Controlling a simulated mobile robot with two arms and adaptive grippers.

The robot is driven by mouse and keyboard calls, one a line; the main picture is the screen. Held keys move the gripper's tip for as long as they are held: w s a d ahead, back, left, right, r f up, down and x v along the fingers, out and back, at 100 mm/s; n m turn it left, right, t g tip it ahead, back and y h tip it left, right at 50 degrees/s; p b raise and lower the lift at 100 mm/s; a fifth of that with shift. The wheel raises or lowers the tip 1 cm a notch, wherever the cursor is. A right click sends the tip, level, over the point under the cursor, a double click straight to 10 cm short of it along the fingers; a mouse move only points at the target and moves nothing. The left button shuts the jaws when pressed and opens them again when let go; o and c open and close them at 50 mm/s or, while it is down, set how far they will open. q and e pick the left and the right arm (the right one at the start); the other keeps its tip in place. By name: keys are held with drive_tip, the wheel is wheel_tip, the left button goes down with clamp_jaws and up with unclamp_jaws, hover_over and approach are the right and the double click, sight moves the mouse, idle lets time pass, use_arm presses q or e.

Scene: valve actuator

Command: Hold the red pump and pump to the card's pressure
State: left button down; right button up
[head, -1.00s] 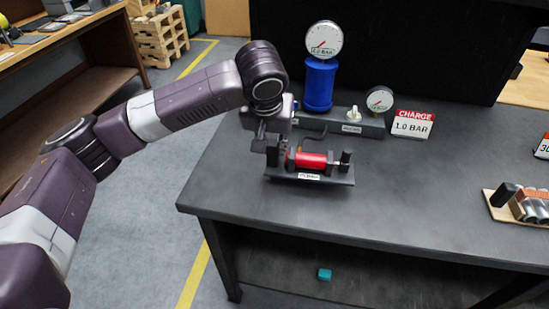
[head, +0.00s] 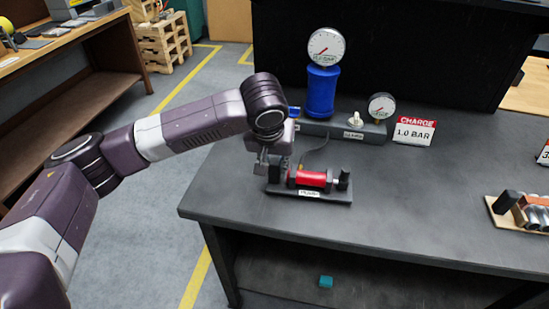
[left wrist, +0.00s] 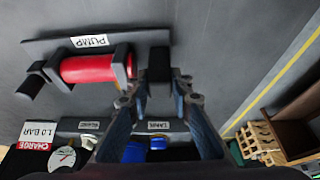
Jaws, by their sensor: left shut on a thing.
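The red pump (head: 310,179) lies along a dark base labelled PUMP, with black blocks at its ends. Its base is at or close above the bench top; I cannot tell which. My left gripper (head: 273,168) is at the pump's left end. In the left wrist view its fingers (left wrist: 158,86) are closed on the black block (left wrist: 158,64) there. The red barrel (left wrist: 92,69) also shows in that view. The card (head: 415,131) reads CHARGE 1.0 BAR. A large gauge (head: 326,46) tops a blue cylinder (head: 321,92). My right gripper is not seen.
A small gauge (head: 382,106) and a white valve knob (head: 355,118) stand on the dark manifold behind the pump. A thin hose runs near the pump. A board with several parts (head: 518,215) lies at right. The bench between is clear.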

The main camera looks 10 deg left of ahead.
use_arm(q)
drive_tip(key=shift+f, duration=0.15)
drive_tip(key=shift+f, duration=0.3)
idle(0.6)
drive_tip(key=shift+s+f, duration=0.1)
drive_tip(key=shift+f, duration=0.15)
idle(1.5)
